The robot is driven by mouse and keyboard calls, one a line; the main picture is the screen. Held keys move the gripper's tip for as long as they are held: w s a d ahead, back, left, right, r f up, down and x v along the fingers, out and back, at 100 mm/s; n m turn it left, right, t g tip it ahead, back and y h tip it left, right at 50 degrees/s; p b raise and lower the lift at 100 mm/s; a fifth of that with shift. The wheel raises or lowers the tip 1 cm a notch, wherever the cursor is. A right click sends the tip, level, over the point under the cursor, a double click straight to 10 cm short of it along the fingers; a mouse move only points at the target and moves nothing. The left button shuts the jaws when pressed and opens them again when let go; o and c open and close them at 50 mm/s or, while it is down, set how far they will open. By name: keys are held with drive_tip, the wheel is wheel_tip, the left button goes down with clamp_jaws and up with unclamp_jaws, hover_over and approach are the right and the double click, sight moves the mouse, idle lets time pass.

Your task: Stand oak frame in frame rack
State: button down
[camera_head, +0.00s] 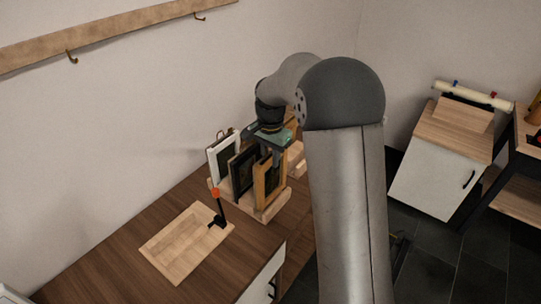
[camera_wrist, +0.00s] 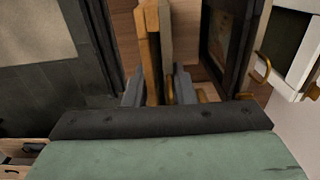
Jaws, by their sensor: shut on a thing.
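The oak frame (camera_head: 263,187) stands upright at the right end of the wooden frame rack (camera_head: 272,211) in the head view. My gripper (camera_head: 275,156) is above it, pointing down, with its fingers at the frame's top edge. In the wrist view the oak frame (camera_wrist: 152,48) is seen edge-on between my two fingers (camera_wrist: 158,88), and the gripper is shut on it. The frame's lower edge looks to be at the rack, but I cannot tell whether it is seated in a slot.
A black frame (camera_head: 241,174) and a white frame (camera_head: 221,158) stand in the rack to the left. A wooden tray (camera_head: 172,253) lies in front, with a black, orange-tipped tool (camera_head: 217,213) at its corner. Bare tabletop (camera_head: 105,262) lies left of the tray.

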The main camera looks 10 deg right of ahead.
drive_tip(key=shift+f+b, duration=0.95)
drive_tip(key=shift+f, duration=0.7)
drive_tip(key=c, duration=1.1)
unclamp_jaws()
drive_tip(key=shift+r+p, duration=3.15)
drive_tip(key=shift+r, duration=1.4)
